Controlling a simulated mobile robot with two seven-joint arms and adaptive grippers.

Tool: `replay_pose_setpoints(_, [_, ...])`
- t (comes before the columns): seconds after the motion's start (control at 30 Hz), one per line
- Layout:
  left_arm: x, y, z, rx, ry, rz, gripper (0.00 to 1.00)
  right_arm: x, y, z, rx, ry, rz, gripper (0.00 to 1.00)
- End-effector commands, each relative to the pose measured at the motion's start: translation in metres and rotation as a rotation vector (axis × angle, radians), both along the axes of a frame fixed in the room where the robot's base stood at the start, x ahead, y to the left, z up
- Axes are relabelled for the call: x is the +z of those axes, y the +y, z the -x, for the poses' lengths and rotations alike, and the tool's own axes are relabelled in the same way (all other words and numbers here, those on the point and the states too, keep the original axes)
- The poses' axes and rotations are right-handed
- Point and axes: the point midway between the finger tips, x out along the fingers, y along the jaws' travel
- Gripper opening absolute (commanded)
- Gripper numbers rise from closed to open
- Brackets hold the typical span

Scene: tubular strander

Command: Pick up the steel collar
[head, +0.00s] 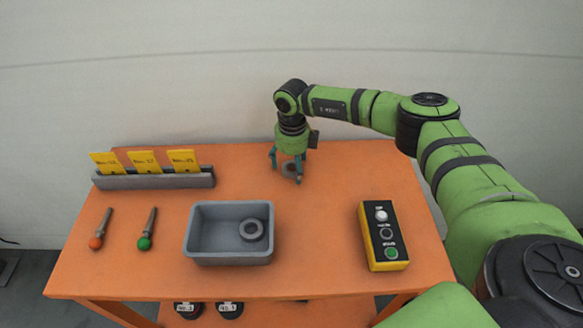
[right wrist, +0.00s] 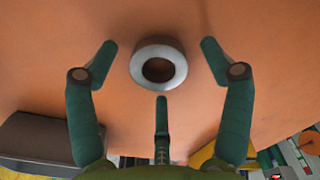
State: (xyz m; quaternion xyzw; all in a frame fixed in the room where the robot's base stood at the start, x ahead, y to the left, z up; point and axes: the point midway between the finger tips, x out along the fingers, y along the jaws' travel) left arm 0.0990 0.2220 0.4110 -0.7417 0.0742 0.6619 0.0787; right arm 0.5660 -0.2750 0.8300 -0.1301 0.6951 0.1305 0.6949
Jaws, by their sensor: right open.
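A steel collar, a grey ring with a dark hole, lies flat on the orange table in the right wrist view (right wrist: 180,66). My right gripper (head: 286,172) is over the back middle of the table, pointing down, its fingers spread around the collar. In the right wrist view the open fingers (right wrist: 159,62) stand left, right and below the ring, with gaps between them and it. In the head view the gripper partly hides this collar. A second grey ring (head: 251,230) lies in the grey bin (head: 228,259). My left gripper is not in view.
A grey rack (head: 155,180) with yellow cards stands at the back left. Two tools, one orange-tipped (head: 96,242) and one green-tipped (head: 144,242), lie at the left. A yellow button box (head: 383,236) is at the right. The table right of my gripper is clear.

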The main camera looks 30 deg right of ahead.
Motion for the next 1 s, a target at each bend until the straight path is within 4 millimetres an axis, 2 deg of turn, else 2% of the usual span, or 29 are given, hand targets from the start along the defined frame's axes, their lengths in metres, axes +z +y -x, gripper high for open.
replay_pose_setpoints(0.03, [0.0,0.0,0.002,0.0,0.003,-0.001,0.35,0.0,0.0,0.0,0.0,0.0,0.0,0.81])
replay_pose_setpoints(0.07, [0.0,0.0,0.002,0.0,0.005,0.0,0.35,0.0,0.0,0.0,0.0,0.0,0.0,0.77])
replay_pose_setpoints(0.1, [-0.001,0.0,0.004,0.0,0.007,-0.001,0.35,0.0,0.0,0.0,0.0,0.0,0.0,0.61])
replay_pose_setpoints(0.17, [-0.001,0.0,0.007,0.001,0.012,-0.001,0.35,0.0,0.0,0.0,0.0,0.0,0.0,0.37])
replay_pose_setpoints(0.2, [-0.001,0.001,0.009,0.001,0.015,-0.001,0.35,0.0,0.0,0.0,0.0,0.0,0.0,0.21])
replay_pose_setpoints(0.23, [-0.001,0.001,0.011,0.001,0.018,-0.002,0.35,0.0,0.0,0.0,0.0,0.0,0.0,0.11])
replay_pose_setpoints(0.4, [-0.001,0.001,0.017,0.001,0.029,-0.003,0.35,0.001,0.0,0.0,0.0,0.0,0.0,0.11])
replay_pose_setpoints(0.67, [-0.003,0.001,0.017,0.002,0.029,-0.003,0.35,0.004,0.0,0.0,0.0,0.0,0.0,0.11])
replay_pose_setpoints(0.83, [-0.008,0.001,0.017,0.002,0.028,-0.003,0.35,0.021,0.0,-0.001,-0.001,-0.004,-0.001,0.11])
replay_pose_setpoints(0.93, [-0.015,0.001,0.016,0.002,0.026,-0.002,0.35,0.041,0.0,-0.002,0.001,-0.006,-0.001,0.11])
replay_pose_setpoints(1.0, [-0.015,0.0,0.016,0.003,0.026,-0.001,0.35,0.048,-0.007,0.01,-0.002,-0.001,0.001,0.11])
